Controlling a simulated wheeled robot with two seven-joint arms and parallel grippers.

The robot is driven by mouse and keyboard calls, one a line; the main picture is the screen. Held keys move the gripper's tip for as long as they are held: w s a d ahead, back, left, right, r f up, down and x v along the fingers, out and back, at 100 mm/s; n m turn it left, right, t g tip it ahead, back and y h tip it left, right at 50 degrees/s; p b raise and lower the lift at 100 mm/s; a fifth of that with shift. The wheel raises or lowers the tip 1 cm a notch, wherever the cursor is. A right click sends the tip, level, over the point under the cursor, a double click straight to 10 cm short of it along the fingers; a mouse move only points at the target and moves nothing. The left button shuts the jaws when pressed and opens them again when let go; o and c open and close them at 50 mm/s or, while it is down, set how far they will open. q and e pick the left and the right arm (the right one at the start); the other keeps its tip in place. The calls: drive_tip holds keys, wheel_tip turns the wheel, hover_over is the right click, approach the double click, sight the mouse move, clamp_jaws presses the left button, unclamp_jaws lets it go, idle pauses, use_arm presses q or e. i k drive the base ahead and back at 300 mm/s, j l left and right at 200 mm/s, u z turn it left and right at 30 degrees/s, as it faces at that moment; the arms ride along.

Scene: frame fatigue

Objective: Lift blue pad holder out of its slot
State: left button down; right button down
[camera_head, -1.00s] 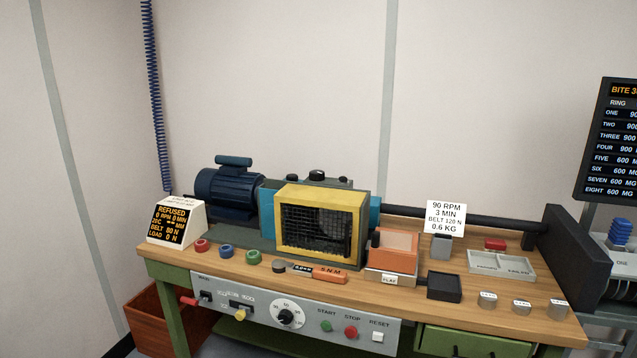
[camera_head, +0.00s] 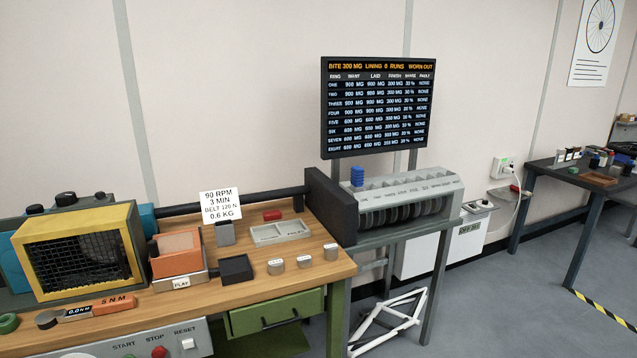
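The blue pad holder (camera_head: 357,176) looks like a small ribbed blue block. It stands upright at the left end of the top of a grey slotted rack (camera_head: 436,186), which has a row of dark discs along its front. Whether its lower part sits in a slot is too small to tell. Neither of my grippers is in view.
A dark upright plate (camera_head: 331,207) stands between the wooden workbench (camera_head: 240,295) and the rack. A black display board (camera_head: 376,107) rises behind the rack. A white frame (camera_head: 388,322) lies low under the rack's stand. Open floor lies to the right, with another table (camera_head: 575,180) beyond.

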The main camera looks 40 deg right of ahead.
sight(357, 173)
drive_tip(key=z, duration=1.55)
drive_tip(key=j+z, duration=0.15)
drive_tip(key=z, duration=0.2)
drive_tip(key=j+z, duration=0.1)
drive_tip(key=z, duration=0.25)
